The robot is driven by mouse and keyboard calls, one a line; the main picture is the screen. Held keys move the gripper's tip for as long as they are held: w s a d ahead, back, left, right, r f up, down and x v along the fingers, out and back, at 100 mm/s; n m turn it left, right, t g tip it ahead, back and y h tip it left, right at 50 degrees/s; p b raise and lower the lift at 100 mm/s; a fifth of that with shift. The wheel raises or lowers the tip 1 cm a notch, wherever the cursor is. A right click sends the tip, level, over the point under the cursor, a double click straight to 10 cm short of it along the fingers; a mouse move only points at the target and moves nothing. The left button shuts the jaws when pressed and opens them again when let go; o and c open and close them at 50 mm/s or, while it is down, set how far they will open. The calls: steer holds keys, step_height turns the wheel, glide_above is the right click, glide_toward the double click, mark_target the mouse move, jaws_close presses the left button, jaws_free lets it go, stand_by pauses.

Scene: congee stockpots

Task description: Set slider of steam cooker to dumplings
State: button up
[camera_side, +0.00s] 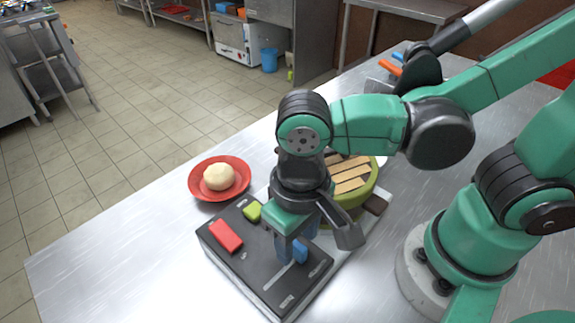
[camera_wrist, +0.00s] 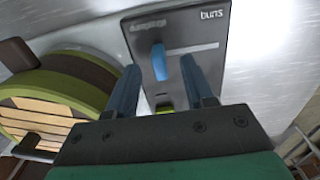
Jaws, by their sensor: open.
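The steam cooker's dark control panel (camera_side: 235,252) lies on the metal counter; part of it shows in the wrist view (camera_wrist: 180,25). Its blue slider (camera_side: 301,250) stands up from the panel. In the wrist view the slider (camera_wrist: 160,64) is at the left end of the visible pale slot, away from the "buns" label (camera_wrist: 211,15) on the right. A faint label (camera_wrist: 148,23) at the left is hard to read. My gripper (camera_side: 296,243) is open and low over the panel. Its blue fingers (camera_wrist: 161,70) are on either side of the slider, with gaps visible.
A green steamer with wooden slats (camera_side: 352,180) stands close behind my gripper. A red plate (camera_side: 203,190) with a pale bun (camera_side: 219,176) is at the left. The front-left counter is clear.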

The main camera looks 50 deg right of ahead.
mark_target(298, 245)
steer(key=shift+r, duration=1.95)
steer(key=w+d+t, duration=0.1)
steer(key=w, duration=0.1)
steer(key=w+d+n+t, duration=0.1)
steer(key=w+d+r, duration=0.1)
steer(key=w, duration=0.1)
steer(key=shift+w+n+t, duration=0.35)
steer(key=shift+n+t, duration=0.05)
steer(key=shift+w+d+r+t, duration=0.15)
steer(key=shift+w+d+t, duration=0.1)
steer(key=shift+w+d, duration=0.25)
steer(key=shift+w+d+r+t, duration=0.1)
steer(key=shift+w+d+t, duration=0.2)
steer(key=shift+d, duration=0.4)
steer(key=d+t, duration=0.1)
steer(key=d, duration=0.2)
steer(key=w+d+m+t, duration=0.1)
steer(key=d, duration=0.2)
steer(key=d+t, duration=0.1)
steer(key=d, duration=0.2)
steer(key=shift+w+r+m, duration=0.3)
steer(key=shift+r+m, duration=0.05)
steer(key=shift+m, duration=0.05)
